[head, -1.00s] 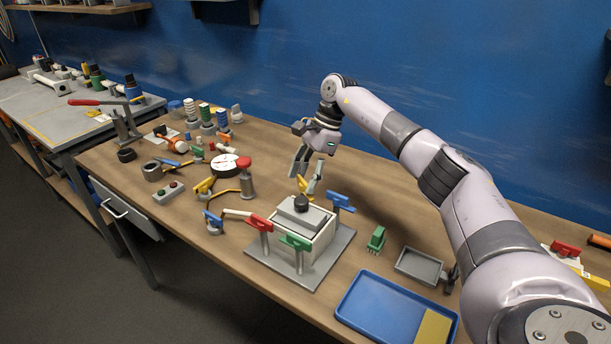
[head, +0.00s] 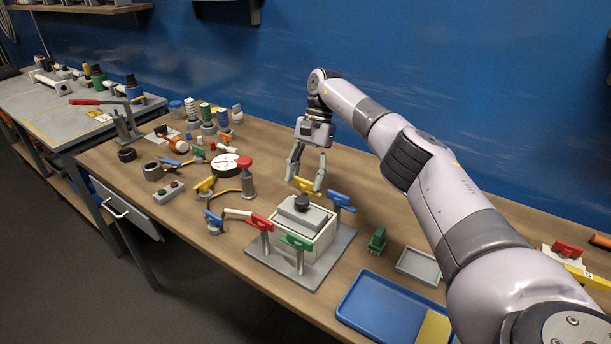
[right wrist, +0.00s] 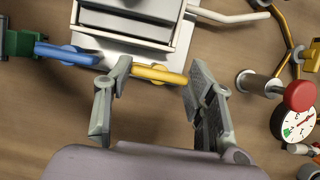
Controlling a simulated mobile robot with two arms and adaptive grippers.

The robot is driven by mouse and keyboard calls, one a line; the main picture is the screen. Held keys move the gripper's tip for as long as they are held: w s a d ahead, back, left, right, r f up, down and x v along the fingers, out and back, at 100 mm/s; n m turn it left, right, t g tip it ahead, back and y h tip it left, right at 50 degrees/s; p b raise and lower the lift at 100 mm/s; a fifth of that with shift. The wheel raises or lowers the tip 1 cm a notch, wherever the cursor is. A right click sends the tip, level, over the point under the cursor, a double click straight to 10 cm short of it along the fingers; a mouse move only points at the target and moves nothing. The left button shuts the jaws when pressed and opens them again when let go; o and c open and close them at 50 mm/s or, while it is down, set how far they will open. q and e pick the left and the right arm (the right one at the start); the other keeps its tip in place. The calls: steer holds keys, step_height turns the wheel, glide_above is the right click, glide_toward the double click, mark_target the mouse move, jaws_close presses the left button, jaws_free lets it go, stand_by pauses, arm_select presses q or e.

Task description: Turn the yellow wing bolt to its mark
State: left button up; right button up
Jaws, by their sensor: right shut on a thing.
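The yellow wing bolt (head: 304,185) stands at the far side of the grey-topped box (head: 303,218), on its grey base plate (head: 284,275). My right gripper (head: 306,184) reaches down from above and is shut on the yellow wing bolt, with a finger at each end of its wing. In the right wrist view the yellow wing (right wrist: 158,74) lies crosswise between the fingertips (right wrist: 158,77). I cannot make out its mark. My left gripper is not in view.
Red (head: 262,222), green (head: 297,242) and blue (head: 340,202) wing bolts stand around the box. A red-capped post (head: 247,182) and a round dial (head: 225,166) are to the left. A blue tray (head: 375,312) lies at the right front.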

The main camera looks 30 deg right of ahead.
steer(key=shift+r, duration=0.1)
steer(key=o, duration=1.2)
steer(key=shift+c, duration=0.2)
step_height(320, 180, up, 10)
stand_by(0.3)
